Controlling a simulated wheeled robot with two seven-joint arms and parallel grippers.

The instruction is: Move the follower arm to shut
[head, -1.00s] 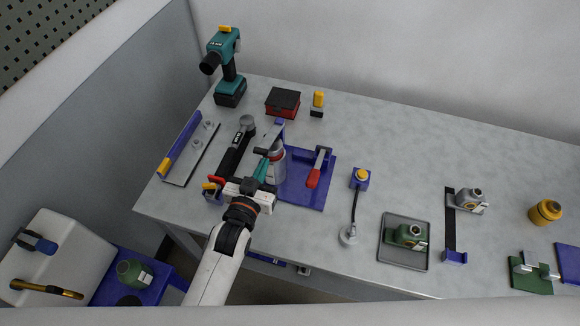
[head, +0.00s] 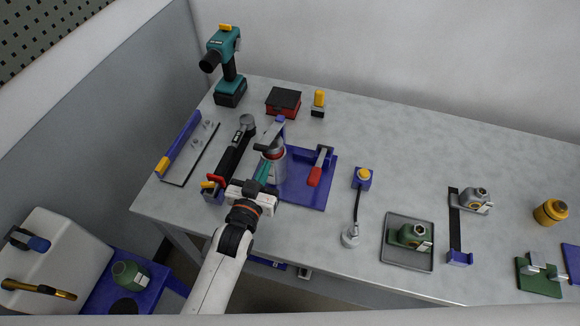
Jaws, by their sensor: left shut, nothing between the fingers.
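My left gripper (head: 265,170) is shut and empty, with its teal fingers pointing away from me against or just in front of a grey cylinder with a red band (head: 279,168). The cylinder stands at the left side of a blue base plate (head: 309,197). A dark bar (head: 268,141) crosses above the cylinder, near a blue post (head: 280,120). A red-handled lever (head: 317,172) sits on the same plate. I cannot tell which part is the follower arm. My gripper partly hides the cylinder, and contact is unclear. My right gripper is out of view.
A black bar tool (head: 237,150) lies close left of my gripper. A teal drill (head: 226,70), a red-black box (head: 283,103) and a yellow-topped block (head: 318,104) stand behind. A lamp-like cable piece (head: 354,215) and a grey tray (head: 389,255) are right. The back right table is clear.

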